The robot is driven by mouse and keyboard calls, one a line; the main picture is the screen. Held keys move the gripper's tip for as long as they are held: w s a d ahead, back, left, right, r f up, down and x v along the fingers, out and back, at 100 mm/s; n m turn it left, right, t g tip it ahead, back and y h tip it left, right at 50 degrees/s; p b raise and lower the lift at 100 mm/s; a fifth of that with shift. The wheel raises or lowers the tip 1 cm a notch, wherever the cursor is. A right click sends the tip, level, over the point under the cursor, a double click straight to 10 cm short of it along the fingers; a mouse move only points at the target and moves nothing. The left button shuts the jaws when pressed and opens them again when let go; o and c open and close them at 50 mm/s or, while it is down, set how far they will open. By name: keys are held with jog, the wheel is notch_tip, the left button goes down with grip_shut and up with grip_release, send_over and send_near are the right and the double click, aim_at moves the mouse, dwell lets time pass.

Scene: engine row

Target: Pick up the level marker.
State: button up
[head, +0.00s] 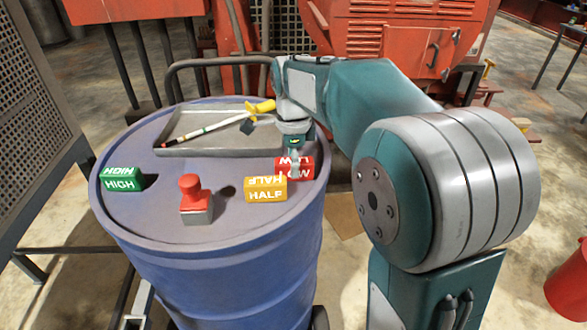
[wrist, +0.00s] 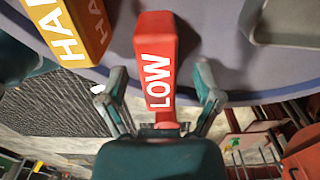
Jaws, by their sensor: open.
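Three level markers stand on the blue drum (head: 160,240). The red LOW marker (head: 305,170) is at the drum's right edge, the yellow HALF marker (head: 266,190) beside it, and the green HIGH marker (head: 122,180) at the left. My gripper (head: 294,155) is over the red marker and partly hides it. In the wrist view my gripper (wrist: 161,98) is open, with one finger on each side of the red LOW marker (wrist: 157,62). Gaps show between fingers and marker. The yellow HALF marker (wrist: 70,28) is just left of the fingers.
A red-topped stamp with a grey base (head: 196,200) stands at the drum's front. A grey tray (head: 200,150) at the back holds a dipstick-like rod (head: 215,127) with a yellow handle. Red machinery (head: 395,45) stands behind. The drum's front left top is clear.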

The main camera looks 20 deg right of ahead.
jog(key=shift+f, duration=0.2)
grip_shut()
